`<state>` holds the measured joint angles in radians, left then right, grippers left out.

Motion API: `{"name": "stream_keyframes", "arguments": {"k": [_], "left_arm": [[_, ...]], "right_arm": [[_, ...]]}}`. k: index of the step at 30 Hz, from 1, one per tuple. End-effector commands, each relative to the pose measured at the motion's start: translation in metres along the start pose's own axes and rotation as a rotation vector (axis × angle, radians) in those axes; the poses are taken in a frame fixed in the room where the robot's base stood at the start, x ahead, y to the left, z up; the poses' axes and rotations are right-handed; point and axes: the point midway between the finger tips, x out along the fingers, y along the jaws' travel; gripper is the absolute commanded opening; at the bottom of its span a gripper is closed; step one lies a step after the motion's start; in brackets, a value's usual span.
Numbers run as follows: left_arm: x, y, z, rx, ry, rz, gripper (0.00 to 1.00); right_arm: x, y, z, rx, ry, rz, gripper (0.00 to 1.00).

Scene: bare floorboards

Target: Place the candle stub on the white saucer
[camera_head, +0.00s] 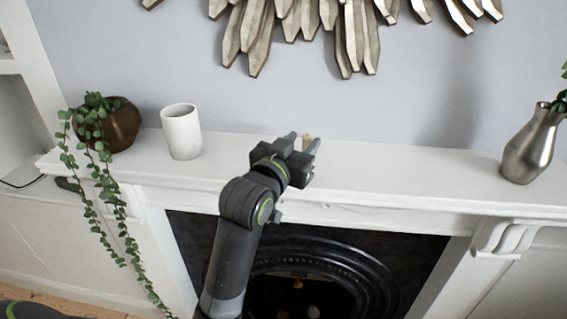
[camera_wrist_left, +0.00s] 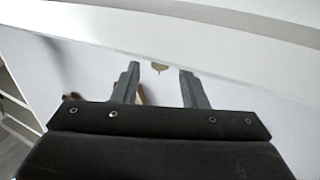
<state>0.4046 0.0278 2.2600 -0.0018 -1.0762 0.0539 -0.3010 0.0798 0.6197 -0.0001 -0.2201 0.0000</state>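My left gripper (camera_head: 303,143) reaches in over the white mantel shelf, its two fingers spread apart. A small tan thing, likely the candle stub (camera_head: 306,143), shows between the fingertips in the head view, mostly hidden by the gripper. In the left wrist view a small tan piece (camera_wrist_left: 159,69) shows at the gap between the open fingertips (camera_wrist_left: 160,70), with clear space on both sides and no visible contact. I see no white saucer in either view. My right gripper is out of view.
The white mantel shelf (camera_head: 400,176) runs above a dark fireplace (camera_head: 330,258). A white cup (camera_head: 182,132) and a brown pot with a trailing plant (camera_head: 122,124) stand left of my gripper. A silver vase (camera_head: 532,146) stands far right. The shelf between gripper and vase is clear.

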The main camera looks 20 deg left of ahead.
Motion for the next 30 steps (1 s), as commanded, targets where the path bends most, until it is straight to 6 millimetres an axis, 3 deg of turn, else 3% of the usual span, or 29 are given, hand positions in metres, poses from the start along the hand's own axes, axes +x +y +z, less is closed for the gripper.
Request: {"name": "stream_keyframes", "arguments": {"k": [10, 12, 18, 30], "left_arm": [[-0.067, 0.0, 0.002, -0.001, 0.002, 0.0, 0.39], [-0.068, 0.001, -0.004, -0.003, -0.008, 0.005, 0.39], [-0.077, 0.002, -0.003, -0.002, -0.009, 0.01, 0.39], [-0.093, 0.0, -0.001, -0.001, -0.003, 0.001, 0.39]], "right_arm": [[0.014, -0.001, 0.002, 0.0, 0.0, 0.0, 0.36], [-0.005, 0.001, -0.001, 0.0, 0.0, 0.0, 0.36], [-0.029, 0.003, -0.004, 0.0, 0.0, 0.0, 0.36], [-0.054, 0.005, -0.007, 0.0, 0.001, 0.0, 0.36]]}}
